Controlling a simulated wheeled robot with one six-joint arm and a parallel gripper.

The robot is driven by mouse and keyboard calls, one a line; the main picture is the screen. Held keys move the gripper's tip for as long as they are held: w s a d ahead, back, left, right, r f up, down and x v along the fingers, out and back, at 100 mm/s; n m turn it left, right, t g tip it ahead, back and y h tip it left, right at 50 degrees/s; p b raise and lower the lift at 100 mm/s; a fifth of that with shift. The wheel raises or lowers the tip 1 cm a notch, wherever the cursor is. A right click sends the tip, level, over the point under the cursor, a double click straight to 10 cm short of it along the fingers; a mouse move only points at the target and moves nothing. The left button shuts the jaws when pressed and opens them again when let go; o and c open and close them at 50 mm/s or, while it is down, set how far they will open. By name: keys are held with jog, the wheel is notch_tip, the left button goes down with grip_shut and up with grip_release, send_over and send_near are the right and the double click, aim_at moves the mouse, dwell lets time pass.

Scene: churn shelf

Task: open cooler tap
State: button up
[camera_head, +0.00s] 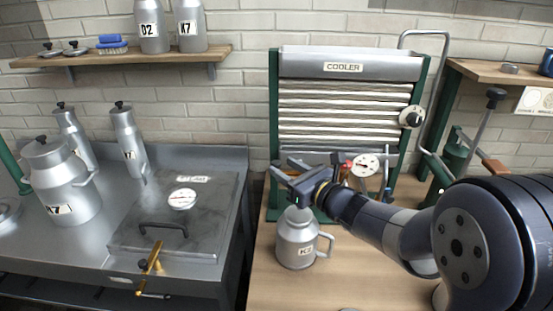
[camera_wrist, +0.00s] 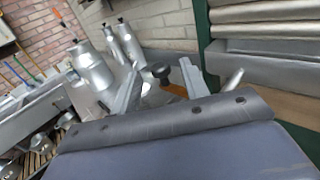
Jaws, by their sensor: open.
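The cooler (camera_head: 343,67) stands at the back of the wooden table, with pale horizontal tubes between green posts. No tap on it shows clearly in the head view; my gripper and arm cover part of its lower front. My gripper (camera_head: 284,168) is open at the cooler's lower left, above the silver can K2 (camera_head: 296,245). In the wrist view my gripper (camera_wrist: 158,80) has a black round knob (camera_wrist: 155,71) showing between its fingers, apart from them. I cannot tell whether that knob belongs to the tap. A silver spout-like piece (camera_wrist: 235,78) shows right of the fingers.
A white dial (camera_head: 365,165) and a black-and-white knob (camera_head: 411,116) are at the cooler's right. A steel vat (camera_head: 175,215) with a brass tap (camera_head: 150,262) stands left, beside the large can (camera_head: 62,185). Shelves hang on the wall. The table's front left is mostly clear.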

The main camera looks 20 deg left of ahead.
aim_at(279, 164)
jog(key=shift+p+x, duration=0.3)
jog(key=shift+x, duration=1.7)
jog(key=shift+c, duration=0.3)
grip_shut()
